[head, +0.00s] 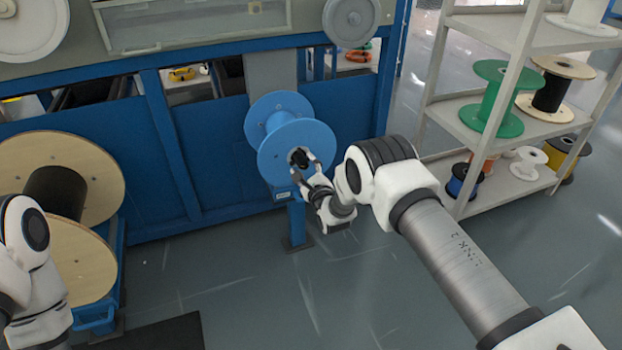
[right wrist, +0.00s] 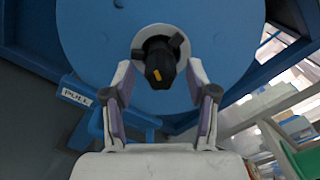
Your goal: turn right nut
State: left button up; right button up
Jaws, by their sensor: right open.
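A blue spool (head: 294,150) is mounted on a stand in front of the blue machine. A dark nut (head: 299,157) sits at the centre of its face. In the right wrist view the nut (right wrist: 159,66) is black with an orange mark and projects from the hub. My right gripper (head: 306,172) is open in front of the spool. In the right wrist view its fingers (right wrist: 158,75) stand apart on either side of the nut; I cannot tell whether they touch it. Only part of my left arm shows at the left edge; its gripper is out of view.
A large wooden spool (head: 92,172) with a dark core stands at the left. A white shelf (head: 520,187) with several spools, including a green one (head: 493,97), stands at the right.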

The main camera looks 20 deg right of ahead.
jog(key=s, duration=1)
jog(key=shift+s+d, duration=0.2)
jog(key=shift+s, duration=0.05)
